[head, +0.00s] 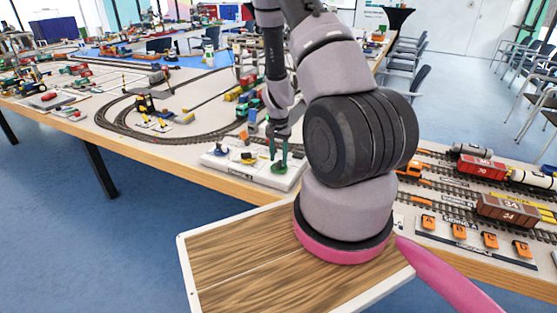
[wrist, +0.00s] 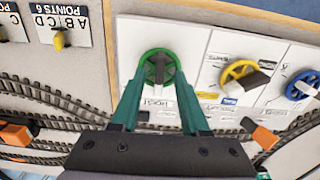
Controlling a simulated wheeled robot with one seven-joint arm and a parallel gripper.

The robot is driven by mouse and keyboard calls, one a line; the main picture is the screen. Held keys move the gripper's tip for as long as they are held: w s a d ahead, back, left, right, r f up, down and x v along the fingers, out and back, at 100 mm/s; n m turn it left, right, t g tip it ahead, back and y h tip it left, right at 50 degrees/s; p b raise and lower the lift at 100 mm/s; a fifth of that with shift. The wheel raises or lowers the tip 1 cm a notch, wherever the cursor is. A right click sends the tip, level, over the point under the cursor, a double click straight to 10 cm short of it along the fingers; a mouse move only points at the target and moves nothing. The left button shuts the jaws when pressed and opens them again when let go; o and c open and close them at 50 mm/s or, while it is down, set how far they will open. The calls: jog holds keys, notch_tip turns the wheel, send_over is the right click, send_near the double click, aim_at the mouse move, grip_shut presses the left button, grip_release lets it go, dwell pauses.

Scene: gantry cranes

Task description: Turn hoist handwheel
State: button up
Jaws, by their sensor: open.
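The hoist handwheel is a green wheel (wrist: 144,62) with a dark crossbar, on a white panel (wrist: 135,30) in the wrist view. A label reading HOIST is just below it. In the head view the green handwheel (head: 279,168) is at the panel's right end, partly hidden by my gripper. My gripper (wrist: 158,80) is open, its two teal fingers either side of the wheel's lower part in the wrist view. In the head view my gripper (head: 279,150) points down just above the wheel. I cannot tell if the fingers touch the rim. Nothing is held.
A yellow wheel (wrist: 226,76) and a blue wheel (wrist: 292,90) sit right of the green one in the wrist view. A POINTS panel (wrist: 75,18) is at upper left. Tracks with a red wagon (head: 482,168) and a brown wagon (head: 508,210) lie to the right in the head view.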

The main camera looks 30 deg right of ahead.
aim_at(280, 161)
notch_tip(280, 161, up, 9)
jog(key=shift+r, duration=0.15)
jog(key=o, duration=0.4)
jog(key=shift+c, duration=0.2)
jog(key=o, duration=0.5)
jog(key=shift+s+n, duration=0.15)
jog(key=shift+n, duration=0.45)
jog(key=f+n, duration=0.3)
jog(key=n, duration=0.2)
jog(key=f+n, duration=0.4)
jog(key=n, duration=0.2)
jog(key=f+n, duration=0.4)
jog(key=n, duration=0.1)
jog(key=shift+w+d+f+n, duration=0.1)
jog(key=shift+w+d+n, duration=0.2)
jog(key=shift+n, duration=0.1)
